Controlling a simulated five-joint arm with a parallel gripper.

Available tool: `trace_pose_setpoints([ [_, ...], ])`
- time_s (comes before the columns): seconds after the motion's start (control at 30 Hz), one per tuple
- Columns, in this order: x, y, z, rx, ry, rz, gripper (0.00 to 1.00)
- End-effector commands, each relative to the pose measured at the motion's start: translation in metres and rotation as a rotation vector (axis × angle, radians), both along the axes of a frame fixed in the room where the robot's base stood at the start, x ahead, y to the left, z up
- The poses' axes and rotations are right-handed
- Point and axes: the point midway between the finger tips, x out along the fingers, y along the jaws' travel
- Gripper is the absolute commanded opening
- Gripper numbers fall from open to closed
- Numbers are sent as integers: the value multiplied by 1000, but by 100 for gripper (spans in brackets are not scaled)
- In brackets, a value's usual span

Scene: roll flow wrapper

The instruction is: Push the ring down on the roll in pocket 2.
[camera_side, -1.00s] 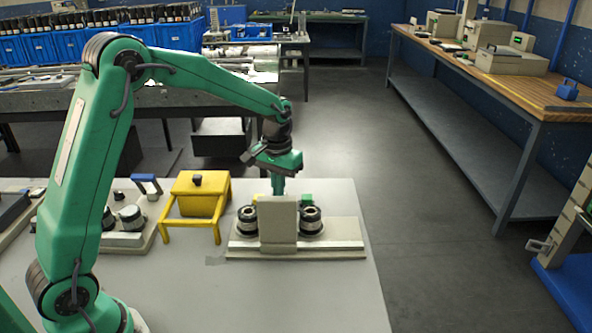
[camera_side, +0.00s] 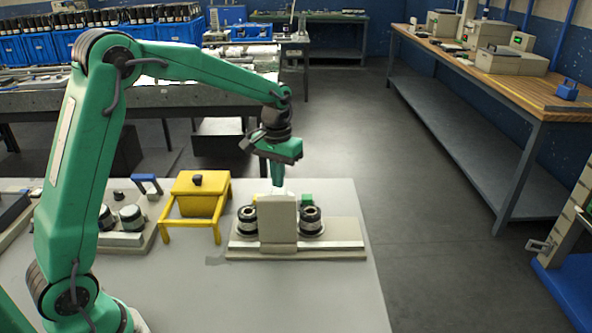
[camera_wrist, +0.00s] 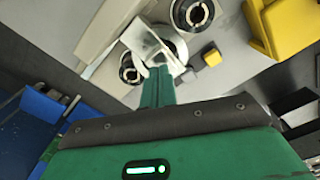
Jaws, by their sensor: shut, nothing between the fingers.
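My gripper (camera_side: 277,178) is shut and empty, above the middle of the pale fixture (camera_side: 345,232). Its green fingers (camera_wrist: 159,72) point down at the fixture in the wrist view. A dark roll with a pale-centred ring on top (camera_side: 247,213) stands left of the upright plate (camera_side: 278,226), and another such roll (camera_side: 311,214) stands right of it. Both rolls show in the wrist view, one at lower left (camera_wrist: 130,69) and one at top (camera_wrist: 194,13). A whitish piece (camera_wrist: 150,42) lies between them. The plate hides the middle place in the side view. I cannot tell which pocket is numbered 2.
A yellow stand (camera_side: 198,198) is left of the fixture, with a grey fixture holding round parts (camera_side: 130,218) farther left. A small yellow block (camera_wrist: 211,57) sits near the fixture's middle. A small green block (camera_side: 307,198) is behind the right roll. The table's right front is clear.

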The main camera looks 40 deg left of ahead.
Motion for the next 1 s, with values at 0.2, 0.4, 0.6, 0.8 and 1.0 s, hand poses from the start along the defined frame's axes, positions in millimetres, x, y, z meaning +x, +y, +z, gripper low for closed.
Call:
trace_pose_setpoints([
  [0.2,0,0,14,0,-1,0,0],
  [0.4,0,0,28,0,-3,0,0],
  [0.6,1,0,40,1,-2,0,0],
  [0.8,0,0,51,0,-1,0,0],
  [1.0,0,0,54,0,-1,0,0],
])
